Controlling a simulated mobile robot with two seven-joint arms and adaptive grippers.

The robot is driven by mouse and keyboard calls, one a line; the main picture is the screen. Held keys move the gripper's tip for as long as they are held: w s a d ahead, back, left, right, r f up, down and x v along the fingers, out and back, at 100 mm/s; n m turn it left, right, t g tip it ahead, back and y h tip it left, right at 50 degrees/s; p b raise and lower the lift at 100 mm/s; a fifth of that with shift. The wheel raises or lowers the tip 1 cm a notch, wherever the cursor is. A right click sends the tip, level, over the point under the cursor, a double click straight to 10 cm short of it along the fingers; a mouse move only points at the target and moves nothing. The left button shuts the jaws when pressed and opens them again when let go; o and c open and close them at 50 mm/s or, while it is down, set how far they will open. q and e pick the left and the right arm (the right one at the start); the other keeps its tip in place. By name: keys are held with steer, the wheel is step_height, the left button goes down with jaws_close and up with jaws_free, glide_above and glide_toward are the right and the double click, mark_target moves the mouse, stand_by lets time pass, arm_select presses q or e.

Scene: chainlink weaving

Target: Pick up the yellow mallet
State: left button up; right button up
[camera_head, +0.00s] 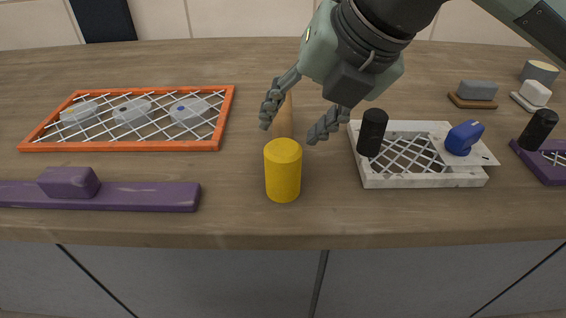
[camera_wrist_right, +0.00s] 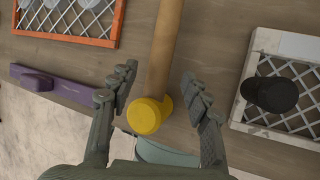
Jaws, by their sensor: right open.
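The yellow mallet has a yellow cylindrical head (camera_head: 283,172) near the front edge of the table and a wooden handle running back from it. In the right wrist view, its handle (camera_wrist_right: 164,45) runs up from the yellow head (camera_wrist_right: 146,116). My right gripper (camera_head: 293,124) is open, with its fingers apart above the mallet, one to each side of the handle in the picture. In the right wrist view, the mallet shows between the fingers (camera_wrist_right: 159,79), and neither finger visibly grips it. Part of the handle is hidden behind my gripper in the head view. My left gripper is not in view.
An orange-framed mesh (camera_head: 227,117) with pale blocks lies to the left. A purple bar with a block (camera_head: 140,197) lies in front of it. A white-framed mesh tray (camera_head: 425,181) with a black cylinder (camera_head: 372,132) and a blue object (camera_head: 463,137) is to the right. Brushes stand farther right.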

mark_target(287, 131)
steer(key=x, duration=0.4)
jaws_close()
stand_by(0.4)
